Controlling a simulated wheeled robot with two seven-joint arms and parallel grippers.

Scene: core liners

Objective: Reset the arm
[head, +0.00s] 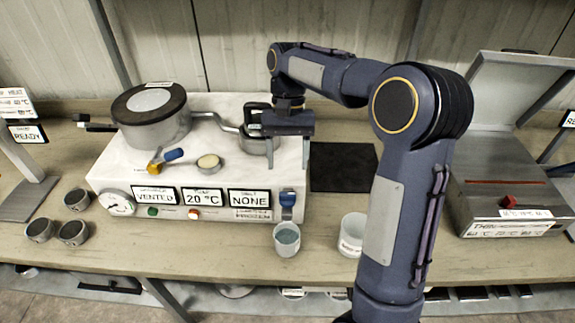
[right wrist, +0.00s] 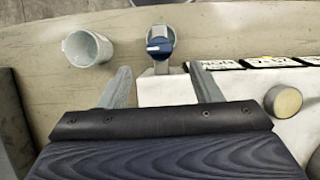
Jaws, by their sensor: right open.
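My right arm reaches in from the right in the head view. Beyond the fingertips in that view are a blue-handled tap (right wrist: 160,47) and a cup (right wrist: 87,48). My left gripper shows in neither view.
The machine carries a lidded round pot (head: 150,115), a yellow valve with a blue handle (head: 165,160) and display labels. A cup (head: 286,240) stands under the tap; a white cup (head: 352,235) is right of it. Small dark-rimmed cups (head: 72,232) stand left. A grey open-lidded box (head: 505,195) stands right.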

